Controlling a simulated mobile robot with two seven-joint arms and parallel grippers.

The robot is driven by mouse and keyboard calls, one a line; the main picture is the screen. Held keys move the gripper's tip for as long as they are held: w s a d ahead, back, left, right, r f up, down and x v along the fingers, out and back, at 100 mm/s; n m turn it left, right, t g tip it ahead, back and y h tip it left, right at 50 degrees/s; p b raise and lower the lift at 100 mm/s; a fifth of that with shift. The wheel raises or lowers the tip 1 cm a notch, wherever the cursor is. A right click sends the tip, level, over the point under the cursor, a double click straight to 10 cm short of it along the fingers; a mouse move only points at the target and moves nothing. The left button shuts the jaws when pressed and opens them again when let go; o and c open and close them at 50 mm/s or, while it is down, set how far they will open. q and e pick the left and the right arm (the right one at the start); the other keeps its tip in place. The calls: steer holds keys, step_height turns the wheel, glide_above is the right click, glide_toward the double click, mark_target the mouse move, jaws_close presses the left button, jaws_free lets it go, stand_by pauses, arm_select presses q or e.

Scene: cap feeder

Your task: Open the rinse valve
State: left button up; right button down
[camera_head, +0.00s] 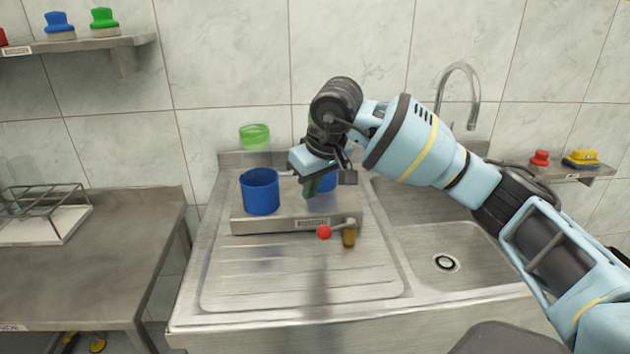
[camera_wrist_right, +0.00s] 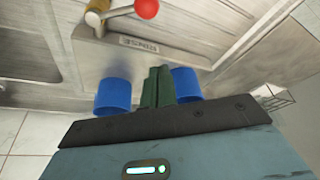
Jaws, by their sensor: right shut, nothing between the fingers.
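The rinse valve is a brass body (camera_head: 349,237) with a grey lever that ends in a red ball (camera_head: 324,232). It sits at the front right of a steel block with a label, on the sink's drainboard. In the head view the lever points left, about level. In the right wrist view the red ball (camera_wrist_right: 147,8) and the brass body (camera_wrist_right: 96,17) show at the top, beside the label reading RINSE (camera_wrist_right: 138,46). My right gripper (camera_head: 310,188) is shut and empty, above the block between two blue cups, apart from the lever. My left gripper is not in view.
A blue cup (camera_head: 260,191) stands on the block's left; another (camera_head: 328,180) is partly hidden behind my gripper. A green container (camera_head: 254,136) is behind. The sink basin (camera_head: 446,245) and faucet (camera_head: 461,90) are at right. The front drainboard (camera_head: 290,280) is clear.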

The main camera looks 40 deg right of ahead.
mark_target(337, 227)
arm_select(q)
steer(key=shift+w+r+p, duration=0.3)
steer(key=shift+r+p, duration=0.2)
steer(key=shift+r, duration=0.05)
arm_select(e)
step_height(337, 227, down, 6)
steer(key=s, duration=0.2)
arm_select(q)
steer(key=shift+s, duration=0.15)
